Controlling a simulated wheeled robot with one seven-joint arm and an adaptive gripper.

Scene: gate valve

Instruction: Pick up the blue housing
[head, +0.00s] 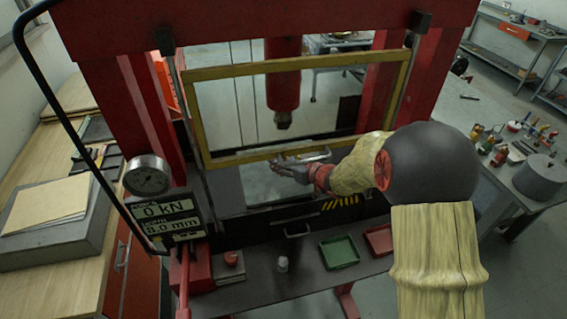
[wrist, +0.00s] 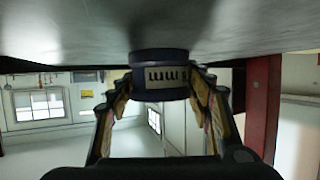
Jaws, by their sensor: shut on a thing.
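The blue housing (wrist: 160,58) shows in the wrist view as a dark blue round part with a pale slotted band, against a broad grey surface that fills the top of the picture. My gripper (wrist: 162,88) has a finger on each side of the housing, with the tips closed on it. In the head view my gripper (head: 291,172) is at the lower bar of the yellow frame, inside the red press and below its ram. I cannot make out the housing in the head view; the gripper and frame bar cover that spot.
The yellow guard frame (head: 228,160) and red press column (head: 150,112) stand close around my arm. Below are a green tray (head: 339,252), a red tray (head: 378,240) and a small white part (head: 282,264). A gauge (head: 148,176) and display (head: 166,215) are at left.

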